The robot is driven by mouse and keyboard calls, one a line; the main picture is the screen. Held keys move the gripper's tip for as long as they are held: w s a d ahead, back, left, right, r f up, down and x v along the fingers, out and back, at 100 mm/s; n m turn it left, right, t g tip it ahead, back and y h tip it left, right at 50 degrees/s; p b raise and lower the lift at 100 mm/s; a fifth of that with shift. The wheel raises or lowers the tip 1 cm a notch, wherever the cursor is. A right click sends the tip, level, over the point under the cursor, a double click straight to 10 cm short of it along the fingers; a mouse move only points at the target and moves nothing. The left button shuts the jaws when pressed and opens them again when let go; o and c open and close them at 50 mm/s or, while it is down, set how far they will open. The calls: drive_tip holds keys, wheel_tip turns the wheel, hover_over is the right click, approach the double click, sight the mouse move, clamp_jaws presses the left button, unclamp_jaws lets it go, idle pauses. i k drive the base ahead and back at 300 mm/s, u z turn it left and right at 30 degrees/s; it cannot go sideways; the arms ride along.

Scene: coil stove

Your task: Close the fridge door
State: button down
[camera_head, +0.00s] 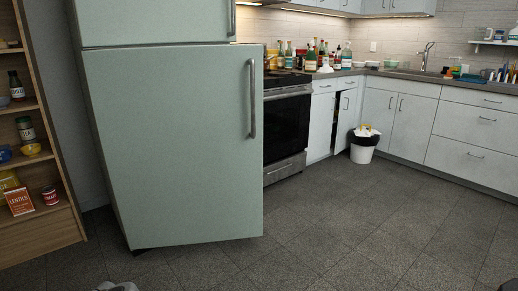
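The fridge is pale green, with a small upper door (152,20) and a large lower door (170,145), at the left of the head view. The lower door's right edge sticks out past the upper door's edge, so it appears to stand ajar, with its hinge side at the left. A long vertical metal handle (252,98) is on its right side. The inside of the fridge is hidden behind the door. My gripper cannot be made out; only an unclear light grey part shows at the bottom edge, left of centre, apart from the door.
A wooden shelf (40,233) with jars and packets stands left of the fridge. A stove (286,132) is right behind the door's edge. A white bin (362,150) stands by the cabinets. The tiled floor (350,225) in front and to the right is clear.

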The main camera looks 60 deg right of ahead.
sight(180, 128)
drive_tip(key=z, duration=0.45)
drive_tip(key=i, duration=1.15)
drive_tip(key=z, duration=0.45)
